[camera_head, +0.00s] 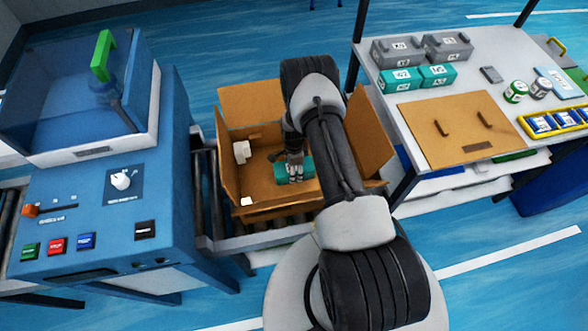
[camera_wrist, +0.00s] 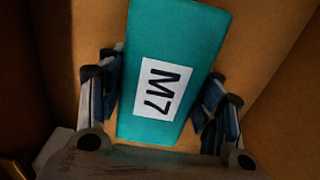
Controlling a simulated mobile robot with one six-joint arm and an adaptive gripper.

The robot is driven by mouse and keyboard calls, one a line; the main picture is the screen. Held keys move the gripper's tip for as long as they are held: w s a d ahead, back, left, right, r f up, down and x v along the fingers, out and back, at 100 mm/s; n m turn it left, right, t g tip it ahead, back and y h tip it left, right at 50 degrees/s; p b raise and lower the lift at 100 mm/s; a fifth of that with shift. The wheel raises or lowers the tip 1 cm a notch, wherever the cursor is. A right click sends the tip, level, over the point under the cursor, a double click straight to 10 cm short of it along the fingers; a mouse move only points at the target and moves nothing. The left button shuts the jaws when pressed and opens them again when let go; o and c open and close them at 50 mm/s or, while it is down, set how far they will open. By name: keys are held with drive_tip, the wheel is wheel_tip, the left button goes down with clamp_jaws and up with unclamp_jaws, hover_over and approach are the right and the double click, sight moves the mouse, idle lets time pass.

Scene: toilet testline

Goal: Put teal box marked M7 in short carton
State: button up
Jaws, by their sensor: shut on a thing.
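The teal box marked M7 (camera_wrist: 172,75) is between the fingers of my gripper (camera_wrist: 162,90), which is shut on it in the wrist view. Its M7 label faces the wrist camera. In the head view, the teal box (camera_head: 308,169) is inside the open carton (camera_head: 262,196), with my gripper (camera_head: 295,168) over it. The carton's flaps stand open. My arm hides part of the carton's right side. I cannot tell whether the box touches the carton floor.
Small white items (camera_head: 241,151) lie in the carton, which sits on a roller conveyor (camera_head: 215,200). A blue machine (camera_head: 105,190) stands to the left. At right, a table (camera_head: 380,85) holds grey boxes (camera_head: 398,50), teal boxes (camera_head: 402,80) and a brown board (camera_head: 460,130).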

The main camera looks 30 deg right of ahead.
drive_tip(key=shift+f, duration=0.15)
drive_tip(key=o, duration=1.3)
